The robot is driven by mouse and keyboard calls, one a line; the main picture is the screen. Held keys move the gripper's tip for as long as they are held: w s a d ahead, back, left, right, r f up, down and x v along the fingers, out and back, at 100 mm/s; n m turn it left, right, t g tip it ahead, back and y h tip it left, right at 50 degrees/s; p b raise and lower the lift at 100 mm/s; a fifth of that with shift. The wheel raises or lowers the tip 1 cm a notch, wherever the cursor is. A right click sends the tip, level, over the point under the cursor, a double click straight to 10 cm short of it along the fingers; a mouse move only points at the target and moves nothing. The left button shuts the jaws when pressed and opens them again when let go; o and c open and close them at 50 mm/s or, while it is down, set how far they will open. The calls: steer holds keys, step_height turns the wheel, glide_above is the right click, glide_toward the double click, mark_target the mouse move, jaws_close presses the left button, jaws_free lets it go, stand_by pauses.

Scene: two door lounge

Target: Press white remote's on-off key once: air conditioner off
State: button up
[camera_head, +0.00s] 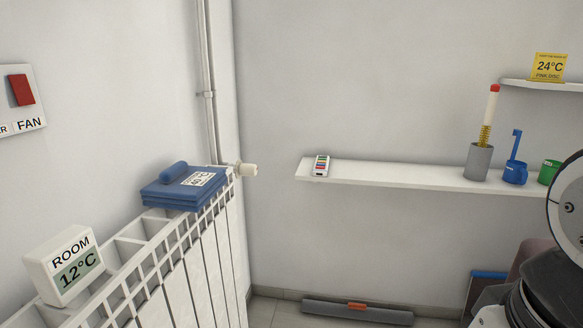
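A small white remote (321,166) with rows of coloured keys lies near the left end of a white wall shelf (400,176). Its keys are too small to read, so I cannot tell which one is the on-off key. No air conditioner is in view. Parts of my own arm show at the lower right edge, well apart from the remote. My gripper's fingers are not in view.
A white radiator (203,270) runs along the left wall, bearing folded blue cloth (180,190) and a ROOM 12°C display (66,265). A grey holder (479,161), blue cup (515,173) and green cup (549,171) stand further right on the shelf. The shelf's middle is clear.

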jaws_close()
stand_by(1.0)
